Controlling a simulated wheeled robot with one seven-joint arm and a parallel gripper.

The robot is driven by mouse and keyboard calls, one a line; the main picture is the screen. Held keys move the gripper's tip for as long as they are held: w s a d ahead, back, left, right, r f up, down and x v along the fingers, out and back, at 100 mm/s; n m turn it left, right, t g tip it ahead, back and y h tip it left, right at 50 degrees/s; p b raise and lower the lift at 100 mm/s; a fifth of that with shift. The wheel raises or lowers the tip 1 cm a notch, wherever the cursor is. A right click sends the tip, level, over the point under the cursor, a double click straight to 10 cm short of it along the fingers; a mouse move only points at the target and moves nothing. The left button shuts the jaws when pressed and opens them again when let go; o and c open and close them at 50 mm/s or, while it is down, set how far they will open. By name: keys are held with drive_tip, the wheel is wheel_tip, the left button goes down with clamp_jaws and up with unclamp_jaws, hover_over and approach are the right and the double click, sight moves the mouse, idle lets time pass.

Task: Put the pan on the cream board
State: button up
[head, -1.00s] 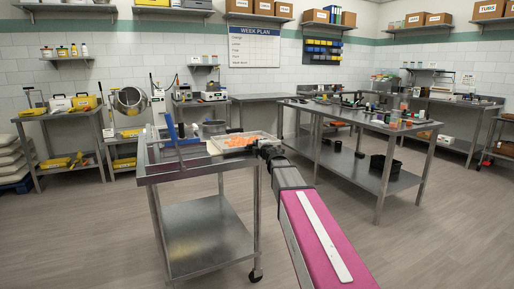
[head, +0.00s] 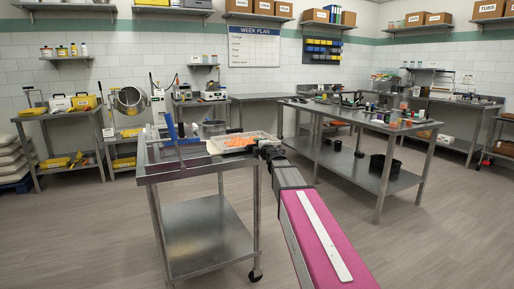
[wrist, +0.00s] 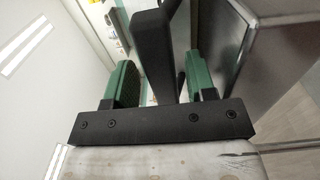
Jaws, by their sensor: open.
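A grey metal pan (head: 213,128) stands at the back of the steel cart top, behind a pale shallow tray. In the wrist view a thick black bar (wrist: 152,45), which looks like a handle, runs between the two green fingers, with space on both sides. My gripper (wrist: 160,65) is open around it; I cannot tell whether either finger touches it. In the head view my gripper (head: 265,149) is at the cart's right end, beside the tray. I cannot clearly make out a cream board apart from this tray.
The pale tray (head: 219,149) holds orange pieces. A blue upright part (head: 171,127) and a rail frame stand on the cart's left side. A long steel table (head: 345,118) with many small items is at the right. Open floor lies in front.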

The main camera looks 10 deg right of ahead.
drive_tip(key=v, duration=1.2)
drive_tip(key=s+d+f+m+g+h, duration=0.25)
drive_tip(key=d+f+m+h, duration=0.2)
drive_tip(key=f+m, duration=0.35)
drive_tip(key=s+d+f+m+g+h, duration=0.2)
drive_tip(key=s+d+f+m+h, duration=0.1)
drive_tip(key=f+m+h, duration=0.5)
drive_tip(key=s+a+f+m+g+y, duration=0.2)
drive_tip(key=s+f+g, duration=0.4)
drive_tip(key=s+f, duration=0.3)
drive_tip(key=s+a+f+m+g+y, duration=0.3)
drive_tip(key=s+a+f+g+y, duration=0.2)
drive_tip(key=s+f, duration=0.5)
drive_tip(key=shift+s+a+f+m+g, duration=0.15)
drive_tip(key=shift+s+a+m+g, duration=0.2)
drive_tip(key=shift+s+g, duration=0.55)
